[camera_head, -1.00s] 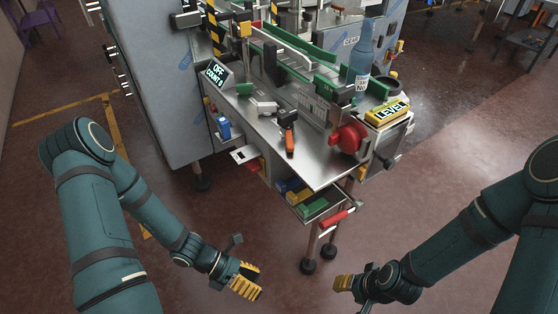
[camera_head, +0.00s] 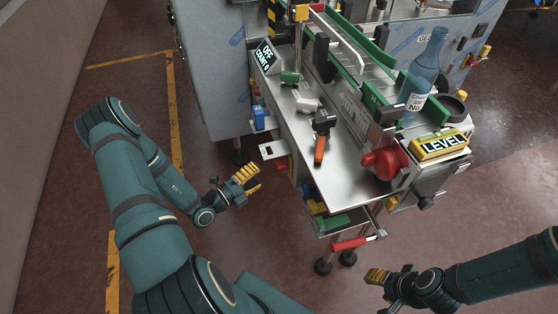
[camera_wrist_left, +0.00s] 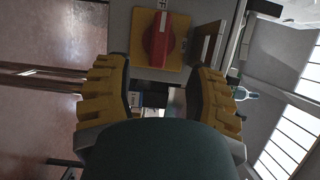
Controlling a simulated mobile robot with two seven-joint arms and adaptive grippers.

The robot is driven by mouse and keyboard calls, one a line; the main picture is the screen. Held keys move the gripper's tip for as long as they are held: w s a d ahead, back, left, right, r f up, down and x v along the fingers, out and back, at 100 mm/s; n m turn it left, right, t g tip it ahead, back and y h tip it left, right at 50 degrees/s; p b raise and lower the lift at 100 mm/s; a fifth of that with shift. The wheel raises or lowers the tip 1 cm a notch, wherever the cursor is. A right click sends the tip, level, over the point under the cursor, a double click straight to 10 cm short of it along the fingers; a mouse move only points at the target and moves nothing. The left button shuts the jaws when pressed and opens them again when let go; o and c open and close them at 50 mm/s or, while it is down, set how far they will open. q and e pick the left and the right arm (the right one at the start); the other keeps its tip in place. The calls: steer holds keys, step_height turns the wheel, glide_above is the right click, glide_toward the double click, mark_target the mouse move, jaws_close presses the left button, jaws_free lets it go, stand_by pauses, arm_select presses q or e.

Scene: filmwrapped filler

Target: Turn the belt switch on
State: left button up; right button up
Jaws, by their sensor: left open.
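The belt switch is a red rotary knob (camera_wrist_left: 161,42) on a yellow plate (camera_wrist_left: 142,58), seen at the top of the left wrist view. In the head view only a small red and yellow patch (camera_head: 283,165) shows below a white card, on the machine's side. My left gripper (camera_head: 247,180) is open and empty, beside that side of the machine and apart from it. In the left wrist view its yellow fingers (camera_wrist_left: 160,78) stand apart with the knob beyond them. The display (camera_head: 264,57) reads OFF, COUNT 0. My right gripper (camera_head: 383,287) is low at right, its opening unclear.
A red-handled lever (camera_head: 350,243) sticks out below. The floor at left is clear.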

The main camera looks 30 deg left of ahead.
mark_target(278, 161)
arm_select(q)
steer(key=b+x, duration=0.1)
steer(key=x, duration=0.8)
steer(key=shift+w+d, duration=0.1)
jaws_close()
